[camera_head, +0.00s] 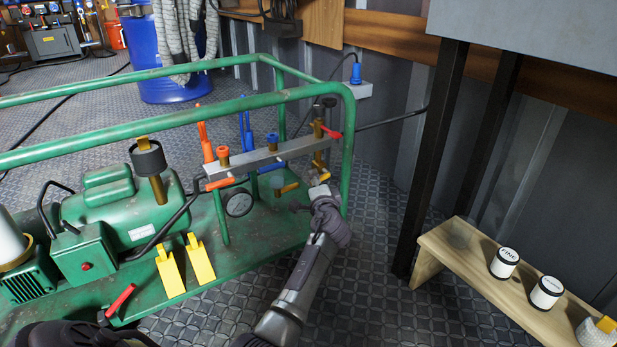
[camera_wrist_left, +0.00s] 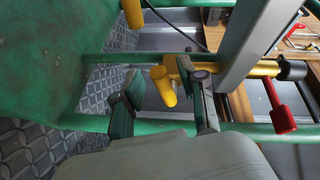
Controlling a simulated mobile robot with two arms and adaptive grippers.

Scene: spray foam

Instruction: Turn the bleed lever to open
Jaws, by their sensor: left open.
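A grey manifold bar (camera_head: 255,161) on the green frame carries brass fittings with coloured levers. A red lever (camera_head: 331,132) sticks out from the brass fitting (camera_head: 319,160) at its right end. A red lever also shows at the right of the left wrist view (camera_wrist_left: 278,105); no label is readable. My left gripper (camera_head: 314,190) is just below the manifold's right end. My right gripper is out of view.
The manifold also has an orange-red lever (camera_head: 220,184), a blue lever (camera_head: 270,166) and a round gauge (camera_head: 238,202). A green rail (camera_head: 348,150) stands close to the right of my gripper. A wooden bench (camera_head: 470,262) with jars is further right. The floor between is clear.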

